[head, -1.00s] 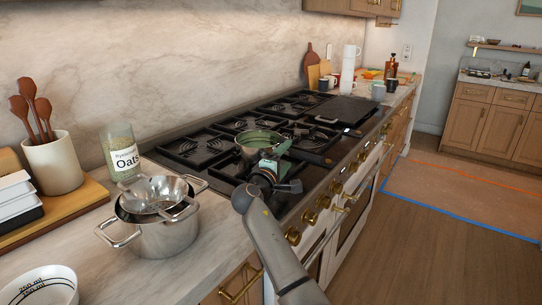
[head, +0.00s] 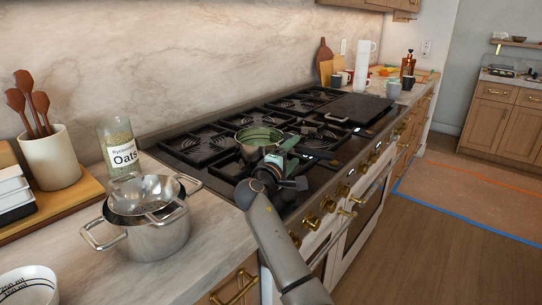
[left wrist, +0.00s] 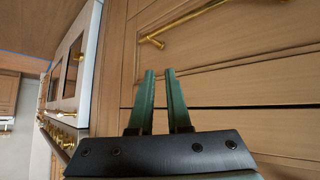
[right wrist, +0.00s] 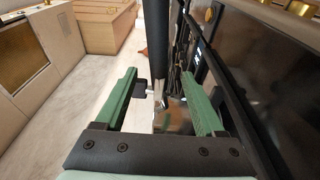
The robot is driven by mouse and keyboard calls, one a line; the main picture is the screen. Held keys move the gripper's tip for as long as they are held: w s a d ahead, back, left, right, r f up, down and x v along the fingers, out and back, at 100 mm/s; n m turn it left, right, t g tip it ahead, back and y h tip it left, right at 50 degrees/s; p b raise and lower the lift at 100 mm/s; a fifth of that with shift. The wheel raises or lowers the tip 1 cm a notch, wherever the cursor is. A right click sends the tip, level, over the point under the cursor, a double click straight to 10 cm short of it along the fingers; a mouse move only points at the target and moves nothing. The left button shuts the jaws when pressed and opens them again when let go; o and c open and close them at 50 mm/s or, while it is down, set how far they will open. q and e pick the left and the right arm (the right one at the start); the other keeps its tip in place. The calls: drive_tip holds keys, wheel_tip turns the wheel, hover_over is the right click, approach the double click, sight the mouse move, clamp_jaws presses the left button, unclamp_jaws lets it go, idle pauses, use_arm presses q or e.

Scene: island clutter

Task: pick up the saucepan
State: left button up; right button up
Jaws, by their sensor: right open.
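The saucepan (head: 249,146) is a small metal pan with a greenish inside. It sits on the stove's front burners, and its long dark handle points right. My right gripper (head: 284,157) is open at the near side of the pan, over the start of the handle. In the right wrist view the dark handle (right wrist: 157,40) runs lengthwise between the spread green fingers (right wrist: 160,95); neither finger clearly touches it. A shiny metal piece shows below. My left gripper (left wrist: 159,75) is away from the stove, before wooden drawer fronts, its fingers a narrow gap apart and empty.
A steel pot (head: 158,240) with a strainer in it and an oats jar (head: 119,146) stand on the counter left of the stove. A griddle (head: 357,107) lies beyond the pan. Brass knobs (head: 328,205) line the stove front. Cups (head: 393,89) stand at the back.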

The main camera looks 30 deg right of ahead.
clamp_jaws()
idle(0.4)
idle(0.9)
drive_tip(key=shift+r, duration=0.2)
